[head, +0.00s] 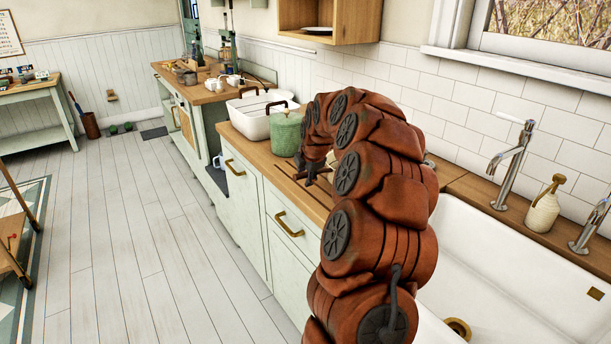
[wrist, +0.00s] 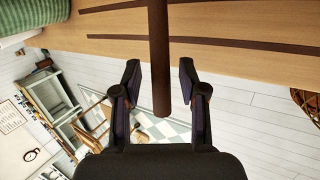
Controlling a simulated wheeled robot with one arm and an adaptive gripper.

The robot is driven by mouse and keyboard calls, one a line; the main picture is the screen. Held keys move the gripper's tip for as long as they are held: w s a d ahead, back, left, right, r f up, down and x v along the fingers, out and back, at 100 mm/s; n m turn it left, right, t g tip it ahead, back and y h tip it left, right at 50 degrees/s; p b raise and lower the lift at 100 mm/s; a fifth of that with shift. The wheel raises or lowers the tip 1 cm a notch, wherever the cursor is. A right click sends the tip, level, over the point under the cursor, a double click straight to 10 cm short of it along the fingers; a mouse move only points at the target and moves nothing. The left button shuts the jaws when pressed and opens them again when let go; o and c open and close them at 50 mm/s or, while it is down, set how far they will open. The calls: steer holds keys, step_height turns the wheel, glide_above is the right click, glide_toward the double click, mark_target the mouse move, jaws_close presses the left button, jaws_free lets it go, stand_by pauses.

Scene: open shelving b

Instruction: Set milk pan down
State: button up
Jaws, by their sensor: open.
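A dark brown rod (wrist: 158,45), which looks like the milk pan's handle, runs down from the top of the wrist view and sticks out past the counter edge. My gripper (wrist: 160,75) is open, with one finger on each side of the rod and a visible gap on both sides. In the head view my gripper (head: 311,173) is low over the wooden counter (head: 262,153), just right of a green canister. The pan's body is out of the wrist view and hidden behind my arm in the head view.
The green canister (head: 286,135) stands close left of my gripper. A white tub (head: 256,120) with dark handles is behind it. A white sink (head: 500,270), a tap (head: 514,165) and a soap bottle (head: 544,207) are at right.

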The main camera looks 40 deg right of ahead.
steer(key=b+v, duration=0.1)
steer(key=v, duration=1)
steer(key=shift+r+b, duration=0.25)
steer(key=shift+b, duration=0.15)
steer(key=s+a+f+m+g+y, duration=0.15)
steer(key=s+a, duration=0.35)
steer(key=a, duration=0.7)
steer(key=s+a+f+m+g+y, duration=0.1)
steer(key=s+a+f+m, duration=0.2)
steer(key=a, duration=0.9)
steer(key=s+a+f+m+g, duration=0.1)
steer(key=s+a+f+m, duration=0.2)
steer(key=s, duration=0.6)
steer(key=s+a+f+m+g, duration=0.2)
steer(key=s+a+f+m, duration=0.1)
steer(key=s, duration=0.6)
steer(key=s+a+f+m+g, duration=0.2)
steer(key=s+a+m, duration=0.3)
steer(key=s, duration=0.4)
steer(key=shift+s+f, duration=0.15)
steer(key=shift+f, duration=0.4)
steer(key=shift+r, duration=0.1)
step_height(320, 180, up, 5)
steer(key=p, duration=0.5)
